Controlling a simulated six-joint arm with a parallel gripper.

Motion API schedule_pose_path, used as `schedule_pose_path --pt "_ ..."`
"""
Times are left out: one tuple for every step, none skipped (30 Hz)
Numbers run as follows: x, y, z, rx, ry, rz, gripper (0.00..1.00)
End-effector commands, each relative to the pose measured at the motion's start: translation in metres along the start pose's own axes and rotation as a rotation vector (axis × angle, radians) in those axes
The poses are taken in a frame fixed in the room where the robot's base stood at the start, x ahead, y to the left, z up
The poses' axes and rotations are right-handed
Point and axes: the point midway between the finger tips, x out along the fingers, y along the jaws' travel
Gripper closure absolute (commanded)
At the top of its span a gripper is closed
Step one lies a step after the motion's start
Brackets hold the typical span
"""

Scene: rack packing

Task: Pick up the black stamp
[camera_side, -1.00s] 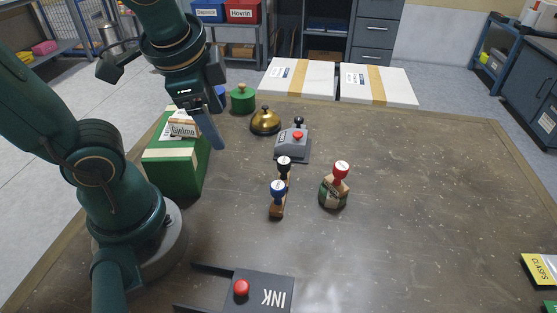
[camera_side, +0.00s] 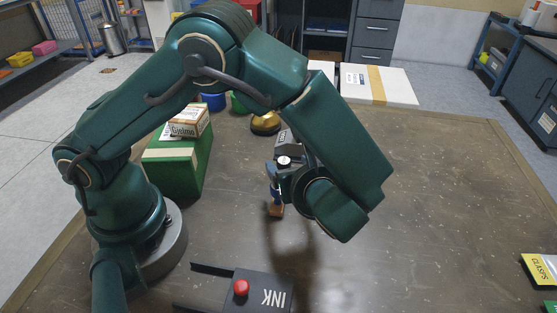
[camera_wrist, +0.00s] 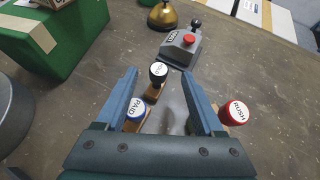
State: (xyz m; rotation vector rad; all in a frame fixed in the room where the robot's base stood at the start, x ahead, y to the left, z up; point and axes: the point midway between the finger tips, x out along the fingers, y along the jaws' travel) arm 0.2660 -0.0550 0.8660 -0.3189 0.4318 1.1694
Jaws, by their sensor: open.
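The black stamp (camera_wrist: 158,73) has a round black knob with a white label and a wooden foot. In the wrist view it stands upright on the table between my open fingers, toward their far ends. My gripper (camera_wrist: 158,82) is open and empty; I cannot tell its exact height over the stamp. In the side view the black stamp's top (camera_side: 284,162) shows beside my wrist, and its lower part is hidden.
The blue PAID stamp (camera_wrist: 137,108) stands close by, near my left finger. A red stamp (camera_wrist: 235,113) is outside my right finger. A grey device with a red button (camera_wrist: 183,45), a bell (camera_wrist: 163,15) and a green box (camera_wrist: 50,30) lie beyond. An ink pad (camera_side: 262,288) is at the front.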

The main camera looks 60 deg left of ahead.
Motion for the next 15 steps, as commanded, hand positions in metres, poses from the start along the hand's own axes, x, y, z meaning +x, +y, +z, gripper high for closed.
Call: schedule_pose_path --pt "-0.001 0.002 -0.005 0.021 -0.007 -0.005 0.30" --pt "-0.001 0.002 -0.006 0.028 -0.009 -0.007 0.30" --pt "0.001 0.002 -0.007 0.032 -0.010 -0.010 0.30" --pt "0.002 0.002 -0.007 0.031 -0.009 -0.012 0.30" --pt "0.004 0.002 -0.007 0.031 -0.009 -0.012 0.30" --pt "0.009 0.002 -0.007 0.030 -0.009 -0.010 0.30" --pt "0.013 0.002 -0.007 0.030 -0.008 -0.008 0.30" --pt "0.017 0.002 -0.007 0.031 -0.008 -0.008 0.30" --pt "0.023 0.003 -0.007 0.030 -0.008 -0.007 0.30" --pt "0.027 0.003 -0.007 0.029 -0.006 -0.007 0.30" --pt "0.030 0.002 -0.007 0.029 -0.007 -0.008 0.30" --pt "0.035 0.003 -0.007 0.030 -0.007 -0.007 0.30" --pt "0.038 0.003 -0.007 0.030 -0.006 -0.007 0.30" --pt "0.041 0.002 -0.007 0.029 -0.006 -0.008 0.30" --pt "0.044 0.002 -0.007 0.029 -0.007 -0.009 0.30"
